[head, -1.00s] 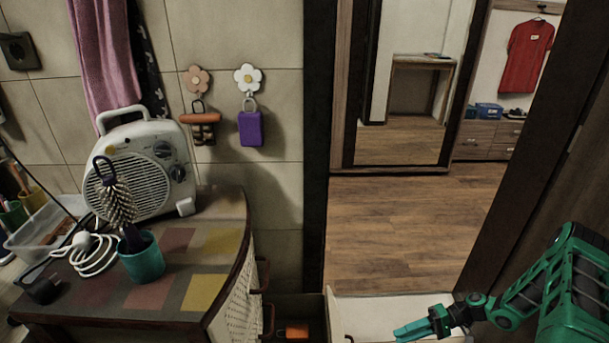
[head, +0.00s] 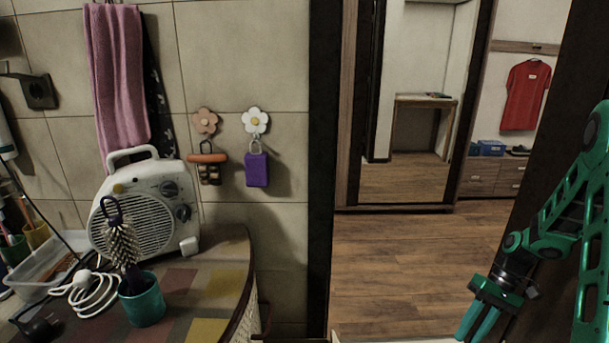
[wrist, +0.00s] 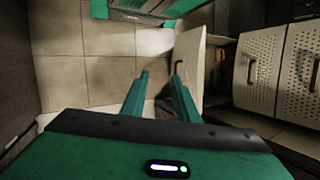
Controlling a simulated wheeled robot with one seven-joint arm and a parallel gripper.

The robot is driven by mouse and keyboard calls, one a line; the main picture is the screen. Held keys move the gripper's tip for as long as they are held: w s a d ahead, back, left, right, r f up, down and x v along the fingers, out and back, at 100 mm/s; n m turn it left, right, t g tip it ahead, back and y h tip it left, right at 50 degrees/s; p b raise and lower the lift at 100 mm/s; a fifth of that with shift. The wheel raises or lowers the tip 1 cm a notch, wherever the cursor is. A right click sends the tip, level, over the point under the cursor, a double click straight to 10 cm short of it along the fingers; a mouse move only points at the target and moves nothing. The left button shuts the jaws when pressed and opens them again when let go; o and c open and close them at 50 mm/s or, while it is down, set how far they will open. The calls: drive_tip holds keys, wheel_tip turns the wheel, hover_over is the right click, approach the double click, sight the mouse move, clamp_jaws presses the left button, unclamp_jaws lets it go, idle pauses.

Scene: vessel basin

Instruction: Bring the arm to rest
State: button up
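My green arm (head: 560,215) is at the right side of the head view, bent at the elbow with its forearm sloping down to the left. My gripper (head: 472,336) hangs at the bottom edge and points downward. In the wrist view its two green fingers (wrist: 159,77) stand apart with nothing between them, so it is open and empty. No object is in contact with the fingers in either view.
A cabinet top at left bears a fan heater (head: 145,208) and a teal cup (head: 142,300) with a brush. A doorway opens onto wooden floor (head: 400,250). The wrist view shows an open pale panel (wrist: 186,62) and perforated cabinet doors (wrist: 262,65).

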drive_tip(key=s+r+m+t+h, duration=0.1)
drive_tip(key=s+r+h, duration=0.1)
drive_tip(key=s+r, duration=0.45)
drive_tip(key=s+r+m+h, duration=0.1)
drive_tip(key=s+r+h, duration=0.15)
drive_tip(key=r, duration=0.75)
drive_tip(key=s+a+r+m+t, duration=0.1)
drive_tip(key=s+r, duration=0.2)
drive_tip(key=s, duration=0.4)
drive_tip(key=s+a+r+m+t, duration=0.1)
drive_tip(key=s+r+m, duration=0.1)
drive_tip(key=s, duration=0.5)
drive_tip(key=shift+r+h, duration=0.45)
drive_tip(key=shift+r, duration=0.45)
drive_tip(key=shift+s, duration=0.1)
drive_tip(key=shift+a, duration=0.1)
